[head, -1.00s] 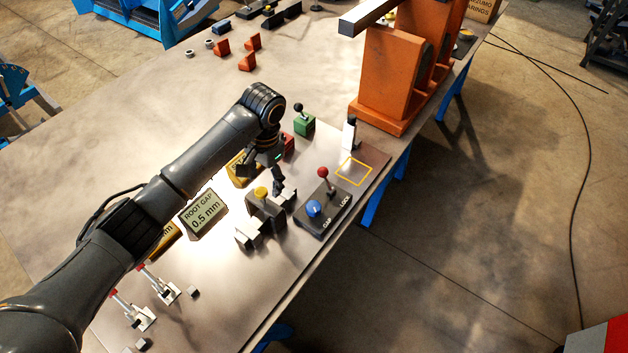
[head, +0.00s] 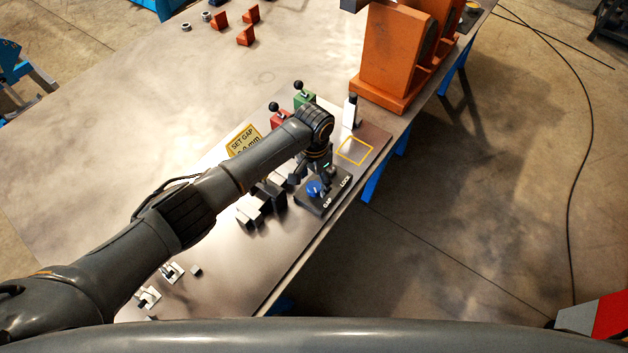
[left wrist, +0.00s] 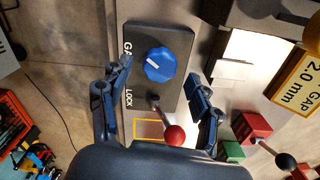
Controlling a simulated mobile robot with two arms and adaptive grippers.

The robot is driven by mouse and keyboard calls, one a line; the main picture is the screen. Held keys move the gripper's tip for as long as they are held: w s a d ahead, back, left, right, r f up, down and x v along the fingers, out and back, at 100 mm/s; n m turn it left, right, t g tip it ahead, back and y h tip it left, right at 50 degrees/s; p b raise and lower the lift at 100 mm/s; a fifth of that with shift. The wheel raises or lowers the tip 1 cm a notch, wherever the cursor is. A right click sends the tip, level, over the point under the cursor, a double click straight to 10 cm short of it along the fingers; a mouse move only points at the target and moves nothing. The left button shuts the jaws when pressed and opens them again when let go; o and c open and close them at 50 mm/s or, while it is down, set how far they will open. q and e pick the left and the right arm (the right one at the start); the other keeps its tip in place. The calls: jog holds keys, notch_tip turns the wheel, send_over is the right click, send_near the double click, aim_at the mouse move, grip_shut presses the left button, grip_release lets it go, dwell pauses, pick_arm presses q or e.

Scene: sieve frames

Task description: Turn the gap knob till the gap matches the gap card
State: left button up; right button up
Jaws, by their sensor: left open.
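The blue gap knob (head: 314,188) sits on a dark panel (head: 335,195) marked GAP and LOCK. In the left wrist view the knob (left wrist: 160,64) has a white pointer line. My left gripper (head: 311,174) is open above the panel. In the left wrist view its fingers (left wrist: 158,70) stand one to each side of the knob, with space between; whether they are down at knob height I cannot tell. The yellow gap card (head: 243,140) is partly behind my arm; in the left wrist view the card (left wrist: 298,78) reads 2.0 mm. My right gripper is out of view.
A red-balled lever (left wrist: 174,135) rises by LOCK, close to the fingers. Grey jaw blocks (head: 250,208) stand left of the panel. Red (head: 278,119) and green (head: 303,97) blocks with black-knobbed levers stand behind. An orange stand (head: 385,60) is farther back. The table edge is close right.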

pick_arm(q)
jog(key=shift+f, duration=0.9)
jog(key=c, duration=1.1)
jog(key=shift+c, duration=0.2)
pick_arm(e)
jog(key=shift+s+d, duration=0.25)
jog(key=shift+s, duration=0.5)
pick_arm(q)
jog(key=shift+m, duration=0.3)
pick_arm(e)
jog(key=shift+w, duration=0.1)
